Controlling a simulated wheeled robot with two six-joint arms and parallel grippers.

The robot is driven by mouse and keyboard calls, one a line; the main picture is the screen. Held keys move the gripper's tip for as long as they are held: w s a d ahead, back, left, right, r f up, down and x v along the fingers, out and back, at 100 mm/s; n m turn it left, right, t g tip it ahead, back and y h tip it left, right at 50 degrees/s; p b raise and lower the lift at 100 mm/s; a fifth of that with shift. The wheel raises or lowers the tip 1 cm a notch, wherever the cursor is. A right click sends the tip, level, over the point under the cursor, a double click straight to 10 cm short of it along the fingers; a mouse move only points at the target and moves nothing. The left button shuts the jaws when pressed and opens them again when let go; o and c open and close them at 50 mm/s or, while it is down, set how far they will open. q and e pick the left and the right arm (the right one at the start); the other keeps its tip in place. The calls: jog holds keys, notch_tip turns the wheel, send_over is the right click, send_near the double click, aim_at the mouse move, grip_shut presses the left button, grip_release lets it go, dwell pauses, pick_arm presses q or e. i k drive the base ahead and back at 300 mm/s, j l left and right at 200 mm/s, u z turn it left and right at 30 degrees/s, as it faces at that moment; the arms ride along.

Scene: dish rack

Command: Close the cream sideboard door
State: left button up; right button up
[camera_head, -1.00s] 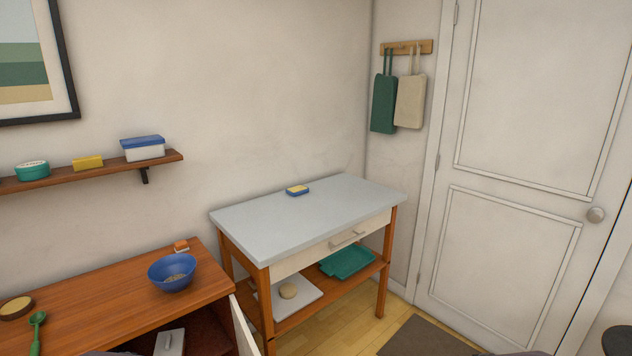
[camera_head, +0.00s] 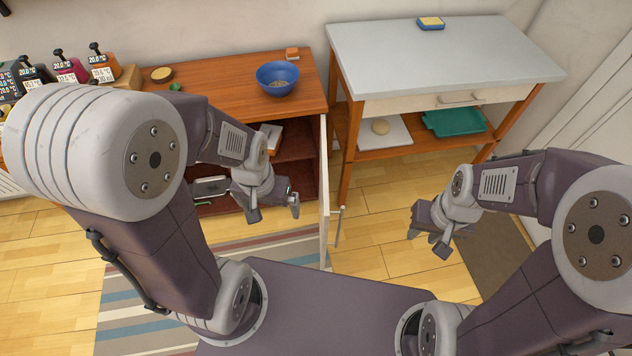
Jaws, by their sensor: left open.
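The cream sideboard door (camera_head: 324,185) stands wide open. It sticks out from the right end of the wooden sideboard (camera_head: 215,85) towards me and is seen nearly edge-on. Its bar handle (camera_head: 339,226) is on the right-hand face. My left gripper (camera_head: 274,211) is open and empty, in front of the open compartment, to the left of the door and apart from it in the picture. My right gripper (camera_head: 428,242) looks open and empty, to the right of the door and its handle, over the floor.
A grey-topped table (camera_head: 440,55) with a lower shelf stands to the right. A striped rug (camera_head: 135,300) lies below. Floor between the door and my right gripper is clear.

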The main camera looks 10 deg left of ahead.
aim_at(325, 211)
jog(key=i+l+u, duration=0.15)
jog(key=l+u, duration=0.25)
jog(key=i+l+u, duration=0.1)
jog(key=l+u, duration=0.75)
jog(key=j+z, duration=0.15)
jog(key=z, duration=0.3)
jog(key=i, duration=0.05)
